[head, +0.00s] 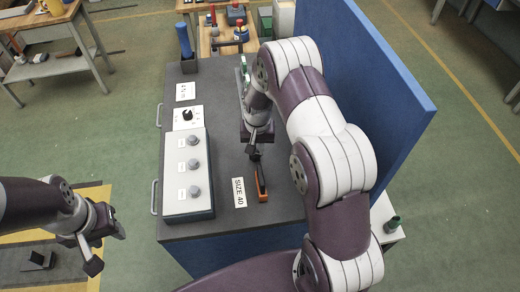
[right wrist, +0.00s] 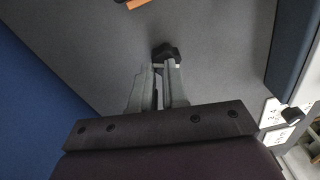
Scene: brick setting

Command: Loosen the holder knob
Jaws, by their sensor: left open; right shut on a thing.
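My right gripper (head: 254,149) reaches down over the dark grey bench top. Its fingers (right wrist: 160,80) are shut on a black lobed knob (right wrist: 167,54), which shows at the fingertips in the right wrist view. In the head view the knob is mostly hidden by the gripper. What the knob is fixed to cannot be made out. My left gripper (head: 93,245) is open and empty, off to the left of the bench at the lower left.
An orange-handled tool (head: 262,184) lies near the right gripper, beside a SIZE 40 label (head: 239,192). A control box (head: 186,172) with grey knobs and a black dial (head: 187,115) stand left. A blue panel (head: 370,85) walls the right side. A blue-handled tool (head: 184,42) stands behind.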

